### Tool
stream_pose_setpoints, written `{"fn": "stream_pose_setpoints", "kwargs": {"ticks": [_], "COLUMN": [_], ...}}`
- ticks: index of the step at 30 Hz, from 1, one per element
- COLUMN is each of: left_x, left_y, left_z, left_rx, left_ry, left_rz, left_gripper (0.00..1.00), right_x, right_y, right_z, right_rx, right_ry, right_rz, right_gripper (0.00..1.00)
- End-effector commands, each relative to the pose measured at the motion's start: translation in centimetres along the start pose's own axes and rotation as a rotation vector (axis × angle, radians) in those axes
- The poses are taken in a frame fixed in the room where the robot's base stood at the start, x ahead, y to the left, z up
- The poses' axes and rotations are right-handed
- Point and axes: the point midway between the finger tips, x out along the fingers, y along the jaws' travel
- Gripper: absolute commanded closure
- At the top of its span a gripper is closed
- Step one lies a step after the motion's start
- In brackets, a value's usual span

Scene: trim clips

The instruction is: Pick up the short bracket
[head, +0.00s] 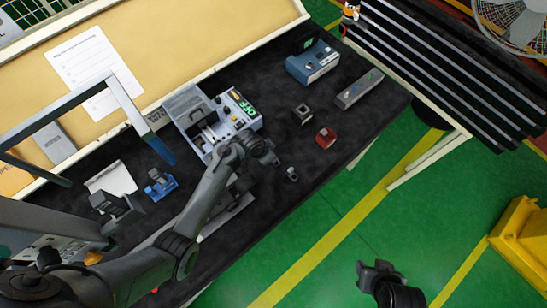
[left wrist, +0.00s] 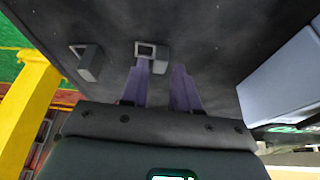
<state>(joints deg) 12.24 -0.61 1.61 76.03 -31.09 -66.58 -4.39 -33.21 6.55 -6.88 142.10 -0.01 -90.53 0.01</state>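Two small grey hollow brackets lie on the dark mat. One bracket (left wrist: 90,63) is on the left in the left wrist view; a small grey bracket (head: 292,174) also shows in the head view near the mat's front edge. The other bracket (left wrist: 159,65) is at the tip of one finger in the left wrist view. I cannot tell for sure which is the short one. My left gripper (head: 272,160) is low over the mat; its fingers (left wrist: 165,78) are apart with nothing clearly between them. My right gripper (head: 374,266) is open and empty over the floor.
A grey-blue control unit (head: 253,124) with a lit OFF sign stands behind my left gripper. A dark square block (head: 302,113), a red part (head: 325,138), a blue box (head: 313,65) and a grey tray (head: 360,89) lie to the right. A blue holder (head: 160,186) is left.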

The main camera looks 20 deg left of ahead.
Motion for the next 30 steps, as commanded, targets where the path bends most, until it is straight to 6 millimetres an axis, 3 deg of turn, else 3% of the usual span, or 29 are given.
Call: {"fn": "stream_pose_setpoints", "kwargs": {"ticks": [6, 14, 20, 30], "left_x": [1.9, 2.0, 2.0, 1.9], "left_y": [-0.1, -0.1, -0.1, -0.1], "left_z": [0.0, 0.0, 0.0, -0.1], "left_rx": [0.001, 0.0, 0.0, 0.0], "left_ry": [0.0, 0.0, 0.0, 0.001], "left_rz": [-0.001, -0.002, -0.001, -0.001], "left_gripper": [0.7, 0.7, 1.0, 1.0], "right_x": [0.4, 0.4, 0.4, 0.4], "right_y": [0.1, 0.2, 0.2, 0.1], "right_z": [0.1, 0.2, 0.2, 0.2], "right_rx": [-0.003, -0.009, -0.009, -0.005], "right_ry": [-0.001, -0.002, -0.002, -0.002], "right_rz": [0.002, 0.007, 0.007, 0.004], "right_gripper": [0.57, 0.57, 0.57, 0.57]}}
